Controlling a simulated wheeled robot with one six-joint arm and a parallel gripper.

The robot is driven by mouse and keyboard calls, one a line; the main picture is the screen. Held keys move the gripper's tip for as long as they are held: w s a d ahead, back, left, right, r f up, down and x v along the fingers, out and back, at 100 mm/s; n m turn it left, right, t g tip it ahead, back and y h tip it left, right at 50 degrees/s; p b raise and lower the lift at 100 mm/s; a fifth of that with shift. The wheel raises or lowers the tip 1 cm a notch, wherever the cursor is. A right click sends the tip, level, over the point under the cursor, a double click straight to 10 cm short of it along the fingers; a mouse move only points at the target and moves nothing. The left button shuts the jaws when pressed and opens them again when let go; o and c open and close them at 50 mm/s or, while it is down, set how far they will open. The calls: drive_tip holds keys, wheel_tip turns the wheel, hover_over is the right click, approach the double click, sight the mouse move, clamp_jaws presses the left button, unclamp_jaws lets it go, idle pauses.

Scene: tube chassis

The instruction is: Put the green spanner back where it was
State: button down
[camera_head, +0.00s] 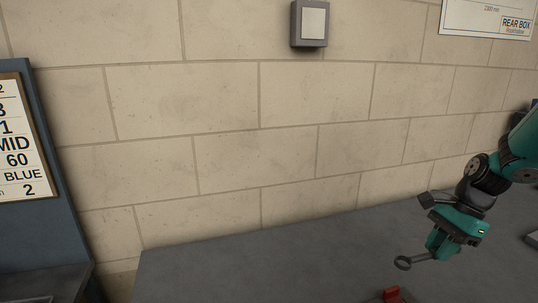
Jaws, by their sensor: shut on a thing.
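My gripper (436,245) is at the right of the head view, at the end of my teal and black arm, above the grey bench top. It is shut on a spanner (403,262), whose dark ring end sticks out to the left of the jaws. The ring end looks dark grey from here. The rest of the spanner is hidden by the jaws, so I cannot tell any green on it. The spanner appears held above the bench, not clearly touching it.
The grey bench top (240,270) is mostly bare on the left. A red object (392,295) is cut off at the bottom edge, below the spanner. A block wall stands behind with a switch (313,22). A blue-grey panel (50,225) with a label board (20,135) stands left.

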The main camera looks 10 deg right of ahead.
drive_tip(key=w+a+f+n+g+h+p, duration=0.2)
drive_tip(key=a+f+n+p, duration=0.1)
drive_tip(key=a+n, duration=0.5)
drive_tip(key=w+a+f+n+g+h+p, duration=0.2)
drive_tip(key=a+f+n+p, duration=0.2)
drive_tip(key=a+f+n, duration=0.2)
drive_tip(key=a+n, duration=0.2)
drive_tip(key=n, duration=0.2)
drive_tip(key=shift+a+f+h, duration=0.15)
drive_tip(key=shift+a+h, duration=0.15)
drive_tip(key=shift+s+g, duration=0.1)
drive_tip(key=shift+g, duration=0.2)
